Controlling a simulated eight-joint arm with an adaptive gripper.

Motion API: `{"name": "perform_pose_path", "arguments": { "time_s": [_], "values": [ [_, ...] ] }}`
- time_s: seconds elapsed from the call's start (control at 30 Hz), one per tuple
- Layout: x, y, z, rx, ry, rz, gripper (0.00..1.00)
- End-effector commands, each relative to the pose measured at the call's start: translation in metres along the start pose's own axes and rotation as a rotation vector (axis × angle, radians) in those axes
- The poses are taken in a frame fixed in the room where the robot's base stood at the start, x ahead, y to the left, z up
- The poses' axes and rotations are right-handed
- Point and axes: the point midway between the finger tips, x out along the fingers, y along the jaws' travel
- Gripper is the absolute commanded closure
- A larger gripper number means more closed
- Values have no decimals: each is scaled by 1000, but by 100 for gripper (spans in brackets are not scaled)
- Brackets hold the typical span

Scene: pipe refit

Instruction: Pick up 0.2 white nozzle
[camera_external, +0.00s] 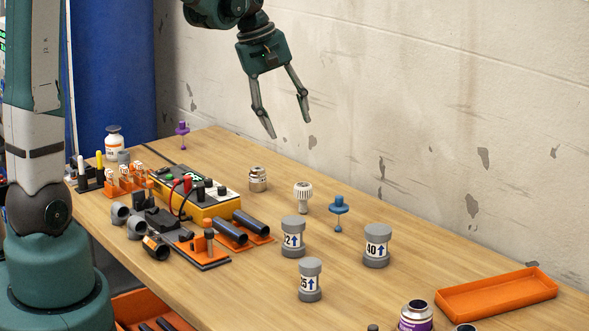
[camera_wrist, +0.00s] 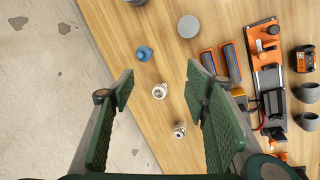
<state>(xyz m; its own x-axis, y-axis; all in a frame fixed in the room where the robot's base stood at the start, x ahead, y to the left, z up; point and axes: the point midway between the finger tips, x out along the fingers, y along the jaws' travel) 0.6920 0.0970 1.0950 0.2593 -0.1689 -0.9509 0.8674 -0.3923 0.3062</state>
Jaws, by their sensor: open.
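A small white ribbed nozzle-like piece (camera_external: 303,194) stands on the wooden table near its middle; no 0.2 marking is readable. In the wrist view the white piece (camera_wrist: 160,91) lies between my open fingers in the picture, below them. My gripper (camera_external: 288,127) is open and empty, high above the table and clear of everything; its two fingers also show in the wrist view (camera_wrist: 159,86). A metallic cylindrical piece (camera_external: 258,179) stands to the left of the white piece, and a blue stemmed piece (camera_external: 339,207) to its right.
Grey-capped canisters (camera_external: 376,246) stand in front and to the right. A yellow device (camera_external: 205,202) with cables and dark cylinders on an orange holder (camera_external: 262,238) are to the left. An orange tray (camera_external: 497,293) lies at the right. The wall (camera_external: 440,120) rises behind the table.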

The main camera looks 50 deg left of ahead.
Motion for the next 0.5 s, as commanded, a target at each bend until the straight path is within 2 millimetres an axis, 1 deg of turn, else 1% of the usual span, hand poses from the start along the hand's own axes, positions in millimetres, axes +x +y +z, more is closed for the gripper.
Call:
{"name": "perform_pose_path", "arguments": {
  "time_s": [0.03,0.1,0.5],
  "values": [
    [7,3,-8,-26,-8,-4,53],
    [16,6,-17,-66,-20,-8,53],
    [70,14,-69,-289,-90,-45,53]
  ]
}}
